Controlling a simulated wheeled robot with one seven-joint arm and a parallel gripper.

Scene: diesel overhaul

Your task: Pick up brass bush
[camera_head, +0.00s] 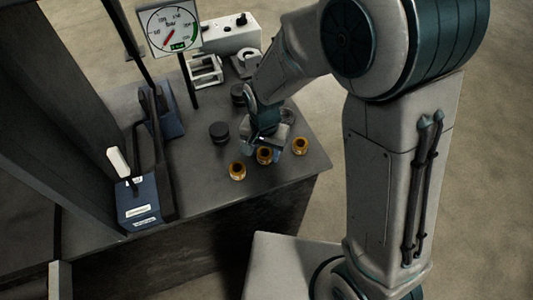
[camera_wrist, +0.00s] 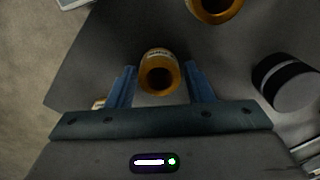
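Three brass bushes stand on the dark bench top, at its near right end in the head view: one on the left (camera_head: 237,171), one in the middle (camera_head: 264,156) and one on the right (camera_head: 299,145). My gripper (camera_head: 266,146) is low over the middle bush. In the wrist view a bush (camera_wrist: 159,56) sits between the fingers of my gripper (camera_wrist: 159,69), with a gap on each side. The fingers are open. Another bush (camera_wrist: 216,9) shows at the top edge. A small brass-coloured part (camera_wrist: 98,104) shows behind the left finger, mostly hidden.
A dark round part (camera_head: 219,132) stands left of my gripper; a dark cylinder with a grey band (camera_wrist: 285,82) is at right in the wrist view. A gauge (camera_head: 171,27), white control box (camera_head: 232,33) and blue-based fixture (camera_head: 138,205) stand around the bench (camera_head: 200,195).

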